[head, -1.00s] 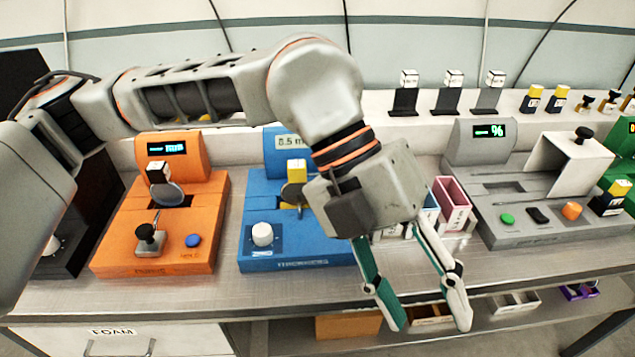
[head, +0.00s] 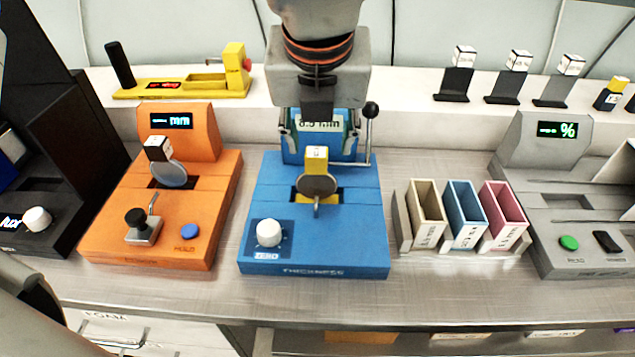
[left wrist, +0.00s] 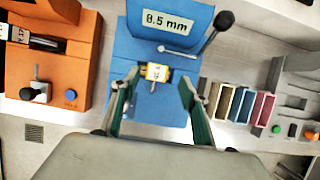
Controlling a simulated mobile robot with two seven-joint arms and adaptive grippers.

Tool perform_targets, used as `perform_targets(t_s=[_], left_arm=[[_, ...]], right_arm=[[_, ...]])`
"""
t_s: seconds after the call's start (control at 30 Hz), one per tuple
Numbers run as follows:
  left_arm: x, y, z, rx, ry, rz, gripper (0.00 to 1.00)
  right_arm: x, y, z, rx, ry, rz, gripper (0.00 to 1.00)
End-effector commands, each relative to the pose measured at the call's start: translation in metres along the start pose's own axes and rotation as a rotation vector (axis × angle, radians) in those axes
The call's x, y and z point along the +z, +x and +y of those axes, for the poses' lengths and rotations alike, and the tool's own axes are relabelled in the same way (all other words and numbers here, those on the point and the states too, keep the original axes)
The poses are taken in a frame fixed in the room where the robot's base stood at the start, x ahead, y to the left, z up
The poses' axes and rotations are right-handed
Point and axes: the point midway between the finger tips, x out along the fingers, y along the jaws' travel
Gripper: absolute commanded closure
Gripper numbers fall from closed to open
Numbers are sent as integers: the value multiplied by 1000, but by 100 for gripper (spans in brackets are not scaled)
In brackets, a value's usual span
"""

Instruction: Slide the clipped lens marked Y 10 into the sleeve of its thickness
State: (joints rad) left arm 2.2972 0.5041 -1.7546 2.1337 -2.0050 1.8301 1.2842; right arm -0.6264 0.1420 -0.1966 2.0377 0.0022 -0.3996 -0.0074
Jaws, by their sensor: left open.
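A lens with a yellow clip (head: 316,160) stands upright in the slot of the blue thickness gauge (head: 315,225); its mark is too small to read surely. In the left wrist view the yellow clip (left wrist: 156,72) lies ahead between my fingers. The gauge's plate (left wrist: 167,22) appears to read 8.5 mm. My left gripper (head: 320,146) is open and empty, pointing down above and behind the clip in the head view, apart from it. Three open sleeves, beige (head: 427,212), blue (head: 465,212) and pink (head: 503,212), stand right of the gauge; their labels are not clearly legible.
A lever with a black knob (head: 370,108) rises at the blue gauge's right rear. A grey % meter (head: 570,180) stands right of the sleeves. The front bench strip is clear.

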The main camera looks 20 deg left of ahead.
Motion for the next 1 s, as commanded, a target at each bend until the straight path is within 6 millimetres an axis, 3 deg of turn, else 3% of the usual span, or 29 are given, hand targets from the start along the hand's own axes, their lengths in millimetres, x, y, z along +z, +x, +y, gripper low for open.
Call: perform_targets(t_s=[0.4,0.67,0.83,1.0], left_arm=[[3,49,6,0,2,5,56],[4,52,6,-2,2,2,56],[4,51,6,-2,2,2,100],[4,51,6,-2,2,2,100]], right_arm=[[6,2,0,1,-3,-7,60],[1,3,3,6,-6,1,60],[1,3,3,6,-5,1,60],[0,3,3,5,-5,2,60]])
